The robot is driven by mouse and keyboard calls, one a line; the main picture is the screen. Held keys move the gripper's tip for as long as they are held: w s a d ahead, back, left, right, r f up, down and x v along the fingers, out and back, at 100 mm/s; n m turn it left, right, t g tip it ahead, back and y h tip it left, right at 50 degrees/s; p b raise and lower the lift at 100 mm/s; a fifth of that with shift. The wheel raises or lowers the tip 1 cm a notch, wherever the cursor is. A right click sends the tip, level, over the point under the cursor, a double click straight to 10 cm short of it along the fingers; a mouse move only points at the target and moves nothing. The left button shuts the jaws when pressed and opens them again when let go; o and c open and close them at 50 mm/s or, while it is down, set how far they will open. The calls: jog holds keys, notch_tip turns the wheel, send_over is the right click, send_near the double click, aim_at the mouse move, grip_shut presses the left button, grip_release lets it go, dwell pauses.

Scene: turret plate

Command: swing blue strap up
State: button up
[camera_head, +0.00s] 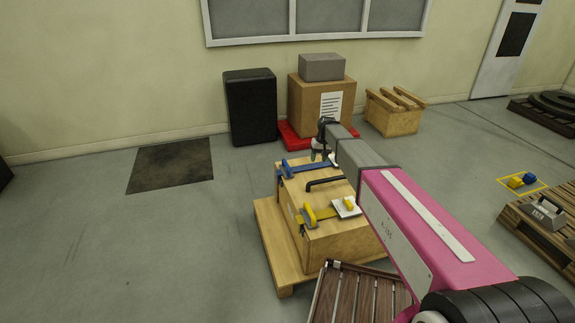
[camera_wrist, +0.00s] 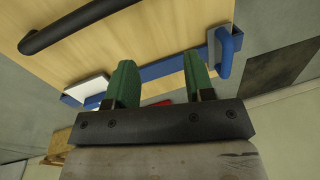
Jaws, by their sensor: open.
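The blue strap (camera_head: 302,168) lies along the far edge of the wooden crate's top (camera_head: 312,187), with a loop at its left end. In the wrist view the blue strap (camera_wrist: 163,68) runs behind my fingers, from a white plate (camera_wrist: 88,88) at left to its upright blue loop (camera_wrist: 229,50) at right. My gripper (camera_wrist: 160,63) is open, its two green fingers apart with nothing visibly clamped. In the head view my gripper (camera_head: 318,153) hangs at the strap's far side. Whether the fingers touch the strap cannot be told.
A black handle (camera_head: 325,182) and a yellow strap (camera_head: 312,216) with a white plate are on the crate's top. The crate stands on a pallet (camera_head: 272,242). Behind are a cardboard box (camera_head: 307,103) on a red base and a black case (camera_head: 250,106).

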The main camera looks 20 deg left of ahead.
jog(key=n, duration=0.2)
send_near(287, 164)
jog(key=f, duration=0.3)
jog(key=a+f, duration=0.1)
jog(key=f, duration=0.5)
jog(key=shift+s+a+f, duration=0.15)
jog(key=shift+s+f, duration=0.1)
jog(key=shift+s, duration=0.1)
grip_shut()
jog(key=shift+r+g, duration=0.15)
jog(key=shift+g, duration=0.15)
